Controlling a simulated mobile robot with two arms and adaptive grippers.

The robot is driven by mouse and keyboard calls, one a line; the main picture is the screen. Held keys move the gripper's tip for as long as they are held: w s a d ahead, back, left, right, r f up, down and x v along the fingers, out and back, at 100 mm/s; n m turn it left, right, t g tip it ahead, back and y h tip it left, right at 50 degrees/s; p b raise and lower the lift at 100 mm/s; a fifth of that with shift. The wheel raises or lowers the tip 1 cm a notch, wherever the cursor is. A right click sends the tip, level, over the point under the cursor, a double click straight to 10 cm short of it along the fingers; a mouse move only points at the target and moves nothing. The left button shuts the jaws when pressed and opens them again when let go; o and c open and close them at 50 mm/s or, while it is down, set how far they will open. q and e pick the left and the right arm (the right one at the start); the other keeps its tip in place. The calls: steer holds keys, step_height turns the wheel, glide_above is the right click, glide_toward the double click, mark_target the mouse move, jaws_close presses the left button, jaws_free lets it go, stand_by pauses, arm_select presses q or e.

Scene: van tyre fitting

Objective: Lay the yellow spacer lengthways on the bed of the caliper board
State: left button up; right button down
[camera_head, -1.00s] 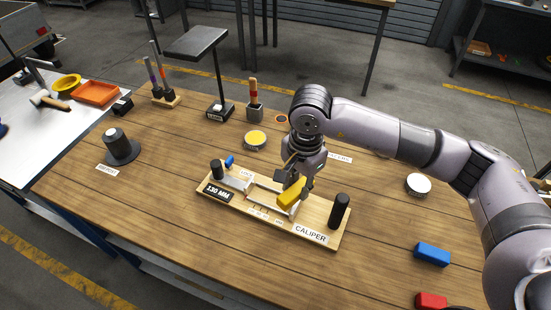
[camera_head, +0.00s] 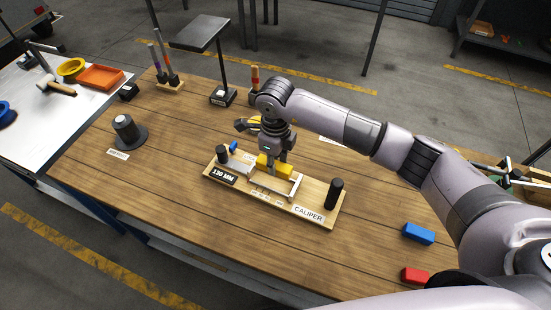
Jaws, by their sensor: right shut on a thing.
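The caliper board (camera_head: 226,186) is a pale wooden board on the bench, with a "130 MM" label, a "CALIPER" label and a black post near each end. A grey jaw and a light rail frame (camera_head: 295,187) stand on it. My right gripper (camera_head: 273,160) points down over the board's back middle and is shut on the yellow spacer (camera_head: 264,170). The spacer's long side runs roughly along the board. The fingers hide part of it, and I cannot tell whether it touches the bed. My left gripper is out of view.
A blue block (camera_head: 418,233) and a red block (camera_head: 414,275) lie at the right front. A dark round-based stand (camera_head: 128,135) is on the left. A black-topped stand (camera_head: 201,34) and tool holder (camera_head: 169,85) are at the back. The bench front left is clear.

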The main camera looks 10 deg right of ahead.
step_height(320, 180, down, 2)
steer(key=shift+f+b, duration=0.15)
steer(key=shift+b, duration=0.3)
step_height(320, 180, down, 4)
steer(key=b, duration=0.4)
steer(key=shift+f, duration=0.1)
steer(key=c, duration=1.2)
jaws_free()
step_height(320, 180, up, 12)
steer(key=shift+r, duration=0.1)
